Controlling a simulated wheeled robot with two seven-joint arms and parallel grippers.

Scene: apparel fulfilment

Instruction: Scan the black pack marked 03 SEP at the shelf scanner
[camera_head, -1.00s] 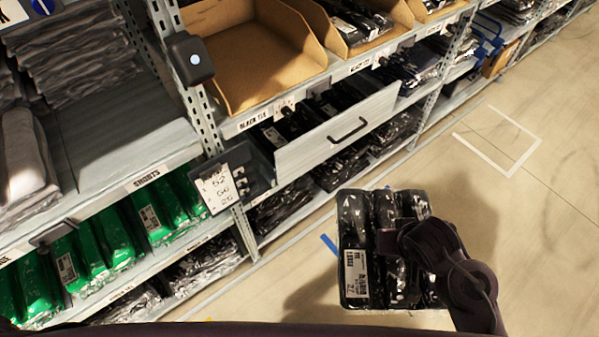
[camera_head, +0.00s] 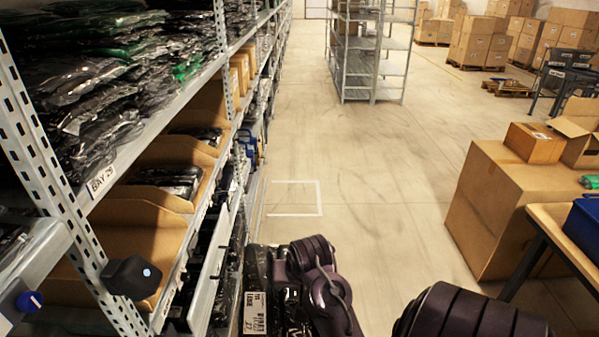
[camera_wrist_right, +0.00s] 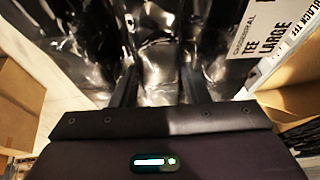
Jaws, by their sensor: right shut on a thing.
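The black plastic-wrapped pack (camera_head: 257,275) is at the bottom centre of the head view, beside the left shelf. A white label on it faces me; I cannot read a 03 SEP mark. My right gripper (camera_wrist_right: 160,92) is shut on the pack, which fills the top of the wrist view, where its label reads TEE LARGE. In the head view my right arm partly covers the pack. A black device with a small light, likely the shelf scanner (camera_head: 132,278), is on the shelf upright at lower left, apart from the pack. My left gripper is not in view.
Shelving (camera_head: 222,45) with black packs and cardboard bins (camera_head: 140,232) runs along the left. Large cartons (camera_head: 500,205) and a table (camera_head: 556,228) stand at right. The floor (camera_head: 385,190) between is clear.

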